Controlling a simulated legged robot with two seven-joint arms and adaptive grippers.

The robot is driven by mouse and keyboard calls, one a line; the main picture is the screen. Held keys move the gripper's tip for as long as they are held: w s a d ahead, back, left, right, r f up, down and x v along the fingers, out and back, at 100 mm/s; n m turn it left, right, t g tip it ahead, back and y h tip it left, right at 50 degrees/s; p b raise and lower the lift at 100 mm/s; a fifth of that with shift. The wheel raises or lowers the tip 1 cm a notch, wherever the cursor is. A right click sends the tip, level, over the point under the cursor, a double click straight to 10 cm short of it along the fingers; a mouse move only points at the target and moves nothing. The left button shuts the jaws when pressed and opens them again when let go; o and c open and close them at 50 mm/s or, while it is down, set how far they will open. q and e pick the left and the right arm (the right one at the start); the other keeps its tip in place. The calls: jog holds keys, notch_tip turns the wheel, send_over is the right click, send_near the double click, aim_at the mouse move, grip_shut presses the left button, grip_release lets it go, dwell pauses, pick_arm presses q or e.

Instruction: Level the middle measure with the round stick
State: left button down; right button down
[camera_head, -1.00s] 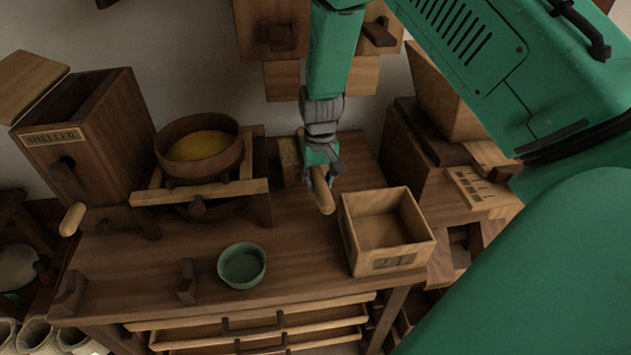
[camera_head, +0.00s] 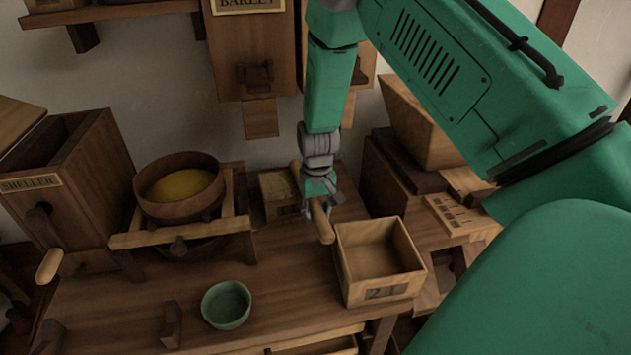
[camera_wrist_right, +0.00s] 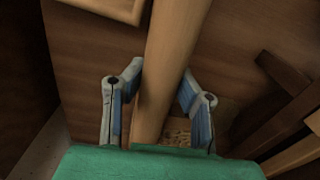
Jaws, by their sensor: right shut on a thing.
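My right gripper (camera_head: 320,200) is shut on the round stick (camera_head: 323,224), a pale wooden rod, above the bench. In the right wrist view the stick (camera_wrist_right: 175,60) runs between the two fingers (camera_wrist_right: 162,78). A small wooden measure (camera_head: 282,209) with a label and grain inside stands at the back of the bench, just left of the gripper. Some grain (camera_wrist_right: 178,132) shows below the fingers in the right wrist view. A larger, empty wooden measure (camera_head: 385,291) stands at the right front, beside the stick's near end. I cannot tell which is the middle one. My left gripper is out of view.
A green bowl (camera_head: 226,305) stands on the bench (camera_head: 130,310). A barley bin (camera_head: 250,50) hangs above. The bench's middle is mostly free.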

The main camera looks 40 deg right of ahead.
jog(key=w+a+r+p, duration=0.2)
jog(key=a+r+p, duration=0.2)
jog(key=r+p, duration=0.1)
jog(key=shift+r+p, duration=0.3)
jog(key=shift+r, duration=0.25)
dwell(0.6)
